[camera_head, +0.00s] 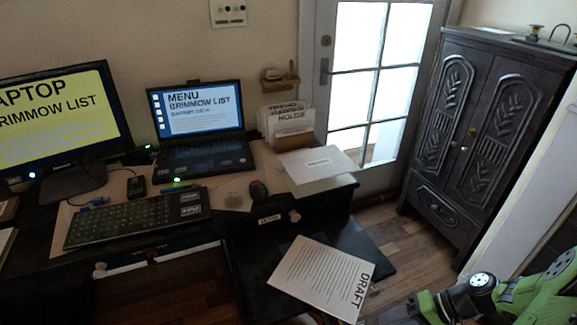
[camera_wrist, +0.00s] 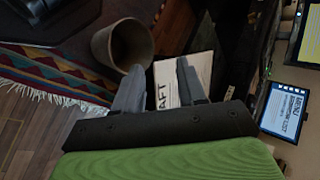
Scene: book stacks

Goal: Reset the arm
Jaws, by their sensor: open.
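My gripper (camera_wrist: 160,76) shows in the wrist view with its two grey fingers spread apart and nothing between them that they touch. The white sheet marked DRAFT (camera_wrist: 204,68) lies beyond the fingers and is partly hidden by them. In the head view my arm (camera_head: 540,295) reaches in at the lower right, its green and black links bent; the fingers cannot be made out there. The DRAFT sheet (camera_head: 318,278) lies on a dark surface below the desk's right end, left of my arm.
The desk (camera_head: 335,198) holds a monitor (camera_head: 62,120), a laptop (camera_head: 200,120), a keyboard (camera_head: 130,218) and papers. A dark carved cabinet (camera_head: 480,130) stands at the right, beside a glazed door (camera_head: 375,80). The wrist view shows a bin (camera_wrist: 104,48) and a patterned rug (camera_wrist: 45,75).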

